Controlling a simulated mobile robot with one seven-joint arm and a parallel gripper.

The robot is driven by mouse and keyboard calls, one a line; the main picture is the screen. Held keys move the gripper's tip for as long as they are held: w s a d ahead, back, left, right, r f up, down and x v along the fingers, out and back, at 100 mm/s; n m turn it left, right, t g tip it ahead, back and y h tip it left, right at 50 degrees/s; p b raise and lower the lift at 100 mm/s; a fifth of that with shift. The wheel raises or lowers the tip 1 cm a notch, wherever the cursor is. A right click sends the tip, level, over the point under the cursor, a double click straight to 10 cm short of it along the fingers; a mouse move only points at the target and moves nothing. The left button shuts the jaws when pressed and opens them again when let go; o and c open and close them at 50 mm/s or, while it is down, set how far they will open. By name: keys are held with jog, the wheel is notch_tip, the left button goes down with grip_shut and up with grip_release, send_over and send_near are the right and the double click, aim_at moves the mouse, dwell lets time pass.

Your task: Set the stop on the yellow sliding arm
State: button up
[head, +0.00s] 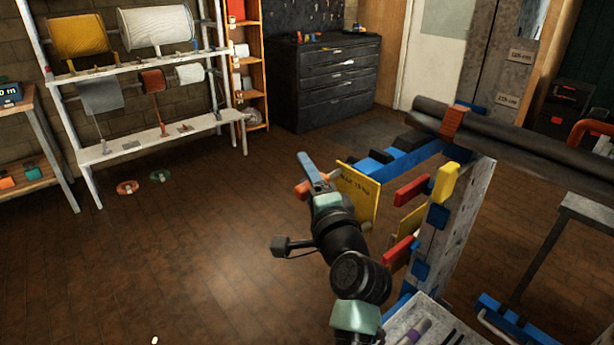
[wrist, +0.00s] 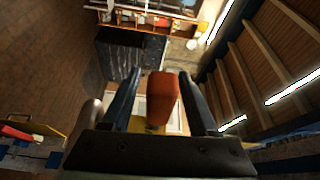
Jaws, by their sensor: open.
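My gripper (head: 312,176) is at the middle of the head view, its bluish fingers pointing up and left. In the wrist view my gripper (wrist: 158,88) is open, one dark finger on each side of an orange-red block (wrist: 162,97). A gap shows on each side of the block. Some yellow (wrist: 155,129) shows just below the block. In the head view a bit of orange (head: 302,190) shows beside the fingers. A yellow plate (head: 359,193) with dark lettering stands just right of the gripper. Which yellow part is the sliding arm, I cannot tell.
A grey post (head: 468,205) with red, blue and yellow blocks stands to the right. A blue bar (head: 408,157) and a dark pipe (head: 530,146) run near its top. A white rack (head: 160,138) and a black drawer cabinet (head: 325,82) stand behind.

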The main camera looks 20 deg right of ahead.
jog(key=shift+c, duration=0.3)
grip_shut()
dwell(1.2)
